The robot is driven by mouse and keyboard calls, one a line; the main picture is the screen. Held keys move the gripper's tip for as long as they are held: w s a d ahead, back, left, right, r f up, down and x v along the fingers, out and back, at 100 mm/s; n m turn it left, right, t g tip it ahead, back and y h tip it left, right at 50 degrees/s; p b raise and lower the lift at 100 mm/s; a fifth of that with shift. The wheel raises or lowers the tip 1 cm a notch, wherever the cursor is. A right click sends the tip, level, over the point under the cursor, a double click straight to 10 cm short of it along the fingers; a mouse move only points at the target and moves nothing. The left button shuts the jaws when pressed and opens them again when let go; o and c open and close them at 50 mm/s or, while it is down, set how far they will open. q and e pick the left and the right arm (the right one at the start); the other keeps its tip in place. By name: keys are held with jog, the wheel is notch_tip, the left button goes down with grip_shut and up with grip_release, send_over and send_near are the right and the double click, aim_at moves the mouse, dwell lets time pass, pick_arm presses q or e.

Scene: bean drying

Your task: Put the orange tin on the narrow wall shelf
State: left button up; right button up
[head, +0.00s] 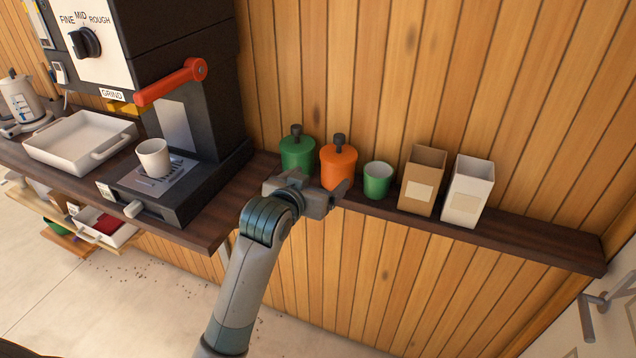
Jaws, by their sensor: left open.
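The orange tin (338,165) has a black knob on its lid and stands upright on the narrow wall shelf (520,240), between a green tin and a green cup. My left gripper (318,184) is open at the front of the shelf, just before the orange tin. Its fingers cover the tin's lower left part and the foot of the green tin. I cannot tell whether a finger touches the orange tin. My right gripper is not in view.
A green tin (297,154), a green cup (377,181), a brown box (421,182) and a white box (467,191) share the shelf. Its right end is clear. Left are a grinder (190,130) with a white cup (153,157), and a white tray (80,140).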

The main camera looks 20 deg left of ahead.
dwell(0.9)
pick_arm(q)
notch_tip(320, 180, down, 23)
jog(key=g, duration=0.3)
jog(key=s+f+g, duration=0.1)
jog(key=s+f, duration=0.3)
jog(key=f, duration=0.4)
jog(key=s+f+m+g, duration=0.1)
jog(key=s+f+g, duration=0.1)
jog(key=s+f, duration=0.5)
jog(key=s+f+g, duration=0.1)
jog(key=s+f, duration=0.1)
jog(key=f, duration=0.8)
jog(key=s+f+g, duration=0.3)
jog(key=s+f, duration=1.5)
jog(key=s, duration=0.4)
jog(key=s+a+f+g, duration=0.1)
jog(key=s+f, duration=0.2)
jog(key=s, duration=0.9)
jog(key=s+a+f+m+g, duration=0.1)
jog(key=s+f, duration=0.3)
jog(key=s, duration=0.9)
jog(key=shift+a+f+g, duration=0.15)
jog(key=shift+f+g, duration=0.05)
jog(key=shift+g, duration=0.3)
